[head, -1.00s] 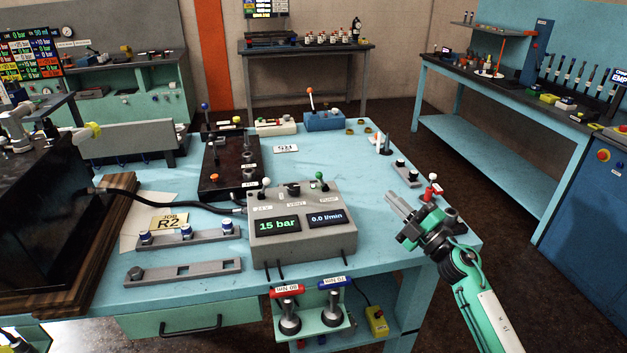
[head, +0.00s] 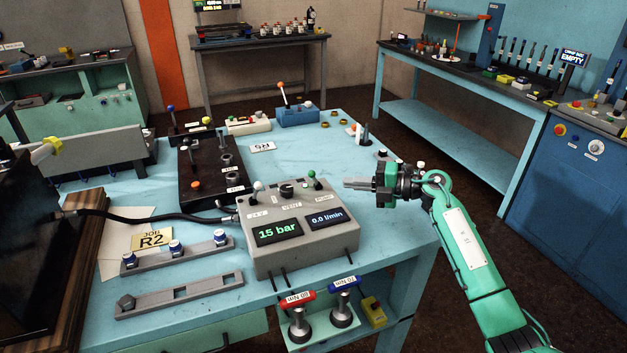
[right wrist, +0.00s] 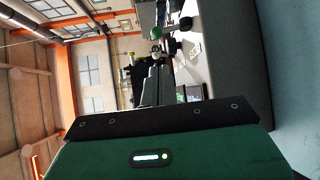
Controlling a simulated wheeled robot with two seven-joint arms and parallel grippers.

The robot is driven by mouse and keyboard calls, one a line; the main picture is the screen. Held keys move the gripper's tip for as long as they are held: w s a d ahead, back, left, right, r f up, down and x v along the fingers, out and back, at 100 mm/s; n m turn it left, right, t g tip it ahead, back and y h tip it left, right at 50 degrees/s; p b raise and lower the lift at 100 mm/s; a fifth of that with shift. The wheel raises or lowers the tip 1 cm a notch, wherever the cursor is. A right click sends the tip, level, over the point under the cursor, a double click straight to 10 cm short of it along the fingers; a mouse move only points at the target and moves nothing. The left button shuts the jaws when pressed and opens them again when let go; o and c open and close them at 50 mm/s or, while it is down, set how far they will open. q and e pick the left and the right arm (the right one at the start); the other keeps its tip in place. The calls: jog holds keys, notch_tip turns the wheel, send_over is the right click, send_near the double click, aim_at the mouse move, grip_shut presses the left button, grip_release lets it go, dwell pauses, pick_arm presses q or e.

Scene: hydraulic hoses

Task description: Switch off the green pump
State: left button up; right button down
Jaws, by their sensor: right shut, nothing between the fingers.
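The grey control box (head: 300,235) stands on the light blue table. Its left display reads 15 bar and its right one 0.0 l/min. A green-knobbed lever (head: 312,174) rises from the right of its top, by a label that appears to read PUMP. A white-knobbed lever (head: 258,186) stands at its left. My right gripper (head: 346,183) is shut and empty, just right of the green knob and apart from it, fingers pointing left. In the right wrist view, the green knob (right wrist: 183,33) shows beyond the shut fingers (right wrist: 156,70). My left gripper is out of view.
A dark manifold block (head: 205,165) and a black hose (head: 150,215) lie left of the box. Two torque tools (head: 300,322) hang at the table front. A blue box with an orange-knobbed lever (head: 297,116) stands at the back. A spike-like post (head: 365,132) stands behind the gripper.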

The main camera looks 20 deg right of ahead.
aim_at(314, 178)
jog(key=p+x, duration=0.2)
jog(key=x, duration=0.6)
jog(key=shift+w+a, duration=0.25)
jog(key=shift+a, duration=0.1)
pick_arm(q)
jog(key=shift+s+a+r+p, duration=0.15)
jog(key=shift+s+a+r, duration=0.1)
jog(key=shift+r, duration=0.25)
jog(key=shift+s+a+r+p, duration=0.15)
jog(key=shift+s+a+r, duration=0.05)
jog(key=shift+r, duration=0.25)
pick_arm(e)
jog(key=shift+w+a+f, duration=0.15)
jog(key=shift+w+a, duration=0.25)
jog(key=shift+a, duration=0.1)
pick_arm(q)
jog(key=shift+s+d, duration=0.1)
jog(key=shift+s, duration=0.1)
pick_arm(e)
jog(key=shift+d, duration=0.15)
